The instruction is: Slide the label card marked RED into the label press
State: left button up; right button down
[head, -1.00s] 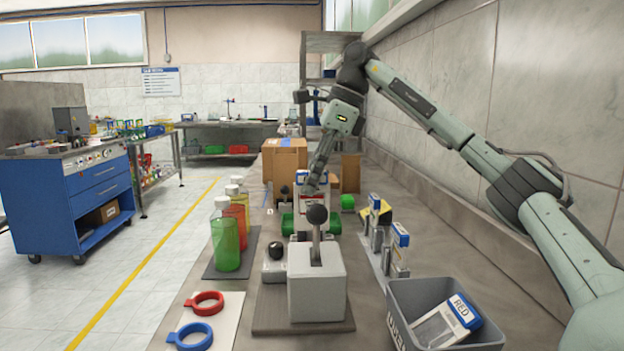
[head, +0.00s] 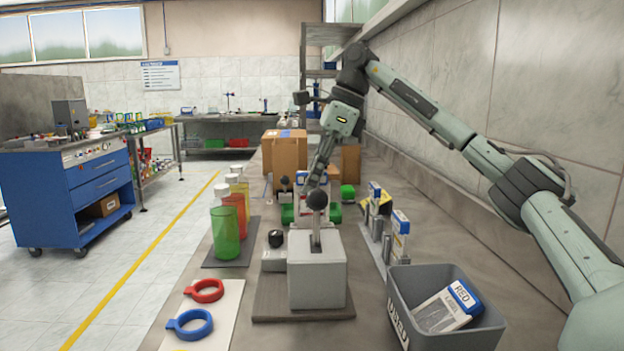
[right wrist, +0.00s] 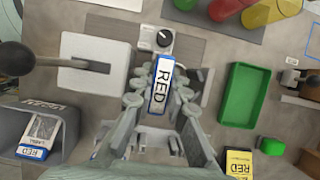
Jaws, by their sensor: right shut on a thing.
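My right gripper (right wrist: 158,98) is shut on a white card marked RED (right wrist: 160,85), with fingers on both sides of it in the right wrist view. In the head view this gripper (head: 314,182) is beyond the grey lever press (head: 316,275), which partly hides it and the card. The press has a ball-topped lever (head: 316,215); its pale body also shows in the right wrist view (right wrist: 78,76), left of the held card and apart from it. Another card marked RED (head: 447,309) leans in the grey bin (head: 400,318). My left gripper is not in view.
A dial box (right wrist: 152,42) adjoins the press. A green tray (right wrist: 242,95) and green block (right wrist: 270,146) lie right of the gripper in the wrist view. Upright cards (head: 399,232), coloured bottles (head: 226,235) and rings (head: 190,325) flank the press. A cardboard box (head: 285,155) stands behind.

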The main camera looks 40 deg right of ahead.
jog(key=shift+f+b, duration=0.85)
jog(key=shift+f, duration=1.25)
jog(key=shift+f, duration=0.1)
jog(key=shift+f+b, duration=0.3)
jog(key=shift+f, duration=0.45)
jog(key=c, duration=1.4)
grip_release()
jog(key=shift+c, duration=0.2)
jog(key=shift+c, duration=0.6)
jog(key=shift+c, duration=1.1)
